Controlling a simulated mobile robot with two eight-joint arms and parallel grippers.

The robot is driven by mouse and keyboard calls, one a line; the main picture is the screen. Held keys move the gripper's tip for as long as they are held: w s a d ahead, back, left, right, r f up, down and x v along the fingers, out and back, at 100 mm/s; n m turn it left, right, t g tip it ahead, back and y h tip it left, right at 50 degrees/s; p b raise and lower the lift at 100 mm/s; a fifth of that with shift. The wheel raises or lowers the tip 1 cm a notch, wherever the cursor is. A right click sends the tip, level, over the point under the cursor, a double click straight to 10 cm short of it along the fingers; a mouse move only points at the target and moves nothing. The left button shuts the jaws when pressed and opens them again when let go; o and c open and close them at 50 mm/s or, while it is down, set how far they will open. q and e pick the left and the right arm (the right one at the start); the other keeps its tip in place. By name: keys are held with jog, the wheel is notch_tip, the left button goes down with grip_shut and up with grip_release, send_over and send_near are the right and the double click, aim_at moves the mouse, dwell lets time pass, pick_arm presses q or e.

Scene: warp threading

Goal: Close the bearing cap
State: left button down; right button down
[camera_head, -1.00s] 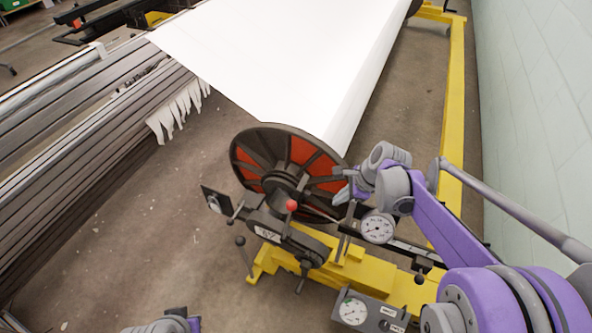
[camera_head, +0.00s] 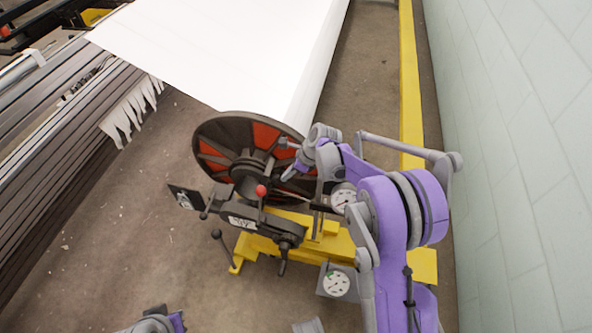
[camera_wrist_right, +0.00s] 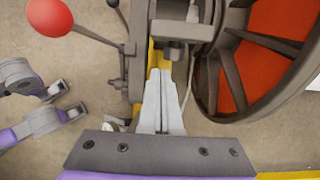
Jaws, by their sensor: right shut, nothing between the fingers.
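The dark bearing assembly (camera_head: 248,180) sits at the hub of the large dark disc with red panels (camera_head: 268,138). I cannot clearly tell the bearing cap from its housing. A lever with a red ball (camera_head: 261,190) stands in front of the hub; the red ball also shows in the right wrist view (camera_wrist_right: 50,16). My right gripper (camera_head: 287,174) is just right of the hub. In the right wrist view its fingers (camera_wrist_right: 160,80) are together and empty, close below a dark bracket (camera_wrist_right: 182,28). My left gripper (camera_head: 160,322) is partly cut off at the bottom edge.
A white warp sheet (camera_head: 230,50) runs back from the disc. A yellow frame (camera_head: 340,245) lies below, with a round gauge (camera_head: 337,284) near it. A dark plate (camera_head: 185,197) sticks out left of the hub. A pale wall (camera_head: 510,150) bounds the right; bare floor lies left.

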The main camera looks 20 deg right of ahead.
jog(key=shift+w+a+r, duration=0.25)
jog(key=shift+w+a, duration=0.15)
jog(key=shift+a, duration=0.2)
jog(key=shift+w+a+r, duration=0.25)
jog(key=shift+w+a, duration=0.15)
jog(key=shift+a, duration=0.2)
jog(key=shift+a, duration=0.1)
